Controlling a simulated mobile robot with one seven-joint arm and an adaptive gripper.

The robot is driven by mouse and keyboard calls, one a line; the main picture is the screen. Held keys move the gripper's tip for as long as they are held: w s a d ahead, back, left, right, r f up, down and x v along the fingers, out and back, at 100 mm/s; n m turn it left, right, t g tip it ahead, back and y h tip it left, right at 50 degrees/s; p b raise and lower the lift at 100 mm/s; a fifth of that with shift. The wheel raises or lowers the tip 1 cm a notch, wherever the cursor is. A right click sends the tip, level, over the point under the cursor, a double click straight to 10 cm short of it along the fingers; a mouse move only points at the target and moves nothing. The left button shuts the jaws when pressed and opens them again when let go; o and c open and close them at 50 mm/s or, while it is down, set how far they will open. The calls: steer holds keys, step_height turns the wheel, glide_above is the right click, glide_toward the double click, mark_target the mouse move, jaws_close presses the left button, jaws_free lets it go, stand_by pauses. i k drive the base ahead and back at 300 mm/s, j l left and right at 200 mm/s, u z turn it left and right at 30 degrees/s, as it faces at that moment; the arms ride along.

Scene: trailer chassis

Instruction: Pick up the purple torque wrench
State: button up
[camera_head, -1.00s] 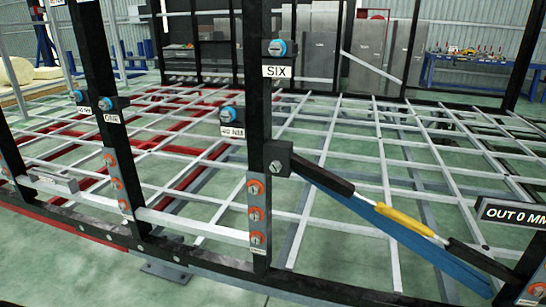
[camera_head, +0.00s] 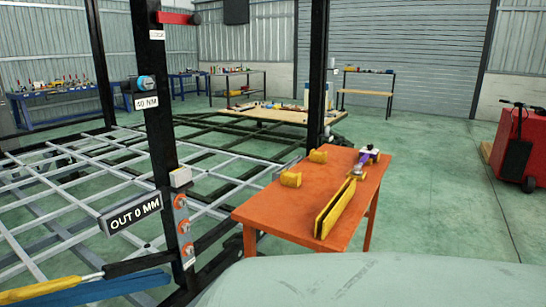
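A small tool with a purple part (camera_head: 363,160) lies at the far right corner of an orange table (camera_head: 284,222). It looks like the purple torque wrench, with pale and dark parts around the purple, but it is too small to make out its full shape. My gripper is not in view.
The black chassis post (camera_head: 160,110) and metal grid stand to the left. A red cart (camera_head: 508,150) is at the right; green floor between is clear.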

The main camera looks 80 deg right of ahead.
mark_target(357, 172)
steer(key=z, duration=2.95)
steer(key=i+l+u, duration=0.1)
steer(key=i+l, duration=0.2)
steer(key=i+l+u, duration=0.15)
steer(key=i+l, duration=0.15)
steer(key=l, duration=0.15)
steer(key=i+l+u, duration=0.1)
steer(key=i+l, duration=0.2)
steer(key=l, duration=0.15)
steer(key=i+l+u, duration=0.15)
steer(key=l, duration=0.3)
steer(key=i+l+u, duration=0.1)
steer(key=i, duration=1.2)
